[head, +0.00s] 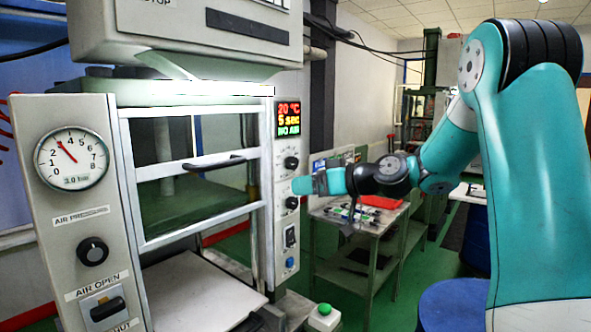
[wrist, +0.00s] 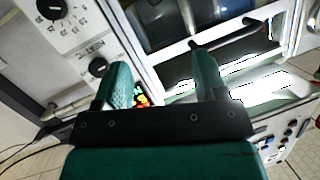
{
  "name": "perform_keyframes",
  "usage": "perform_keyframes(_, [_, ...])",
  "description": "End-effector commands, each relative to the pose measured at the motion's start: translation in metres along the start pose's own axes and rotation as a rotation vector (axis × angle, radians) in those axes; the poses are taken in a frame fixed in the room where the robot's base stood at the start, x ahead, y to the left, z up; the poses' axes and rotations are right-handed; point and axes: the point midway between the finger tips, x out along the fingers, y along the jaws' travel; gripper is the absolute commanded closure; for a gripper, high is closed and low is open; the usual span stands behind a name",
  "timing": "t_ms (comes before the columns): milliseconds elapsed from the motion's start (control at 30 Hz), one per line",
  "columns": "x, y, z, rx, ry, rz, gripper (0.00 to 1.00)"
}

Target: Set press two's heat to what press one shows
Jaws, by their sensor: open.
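A grey press (head: 262,190) fills the left and middle of the head view. I cannot tell whether it is press one or two. Its display (head: 289,119) reads 20 °C, 5 sec, NO AIR. Below are an upper black knob (head: 291,163) and a lower black knob (head: 292,203). My gripper (head: 300,185) appears beside the panel, between the knobs in the picture. In the wrist view my gripper (wrist: 163,75) is open, its fingers apart with nothing held. A lit display (wrist: 141,99) is partly hidden by the left finger. A second press is not clearly identifiable.
An air gauge (head: 71,158) and an air-pressure knob (head: 92,251) are on the press's left column. A switch (head: 290,236) and blue button (head: 290,263) sit low on the panel. A green button box (head: 323,317) stands below. A cart (head: 366,232) stands behind my arm.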

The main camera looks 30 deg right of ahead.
Motion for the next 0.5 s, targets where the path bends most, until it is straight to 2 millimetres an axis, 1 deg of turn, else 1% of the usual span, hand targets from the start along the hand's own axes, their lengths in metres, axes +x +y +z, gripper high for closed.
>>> perform_keyframes(33, [-0.017, 0.036, -0.003, -0.001, 0.079, 0.060, 0.35])
perform_keyframes(100, [-0.038, 0.068, -0.010, -0.018, 0.167, 0.120, 0.35])
perform_keyframes(200, [-0.058, 0.095, -0.016, -0.032, 0.243, 0.174, 0.35])
perform_keyframes(267, [-0.063, 0.102, -0.019, -0.037, 0.264, 0.190, 0.35])
perform_keyframes(333, [-0.061, 0.106, -0.022, -0.040, 0.274, 0.197, 0.35])
perform_keyframes(433, [-0.048, 0.107, -0.028, -0.039, 0.273, 0.194, 0.35])
perform_keyframes(500, [-0.035, 0.109, -0.033, -0.039, 0.272, 0.192, 0.35])
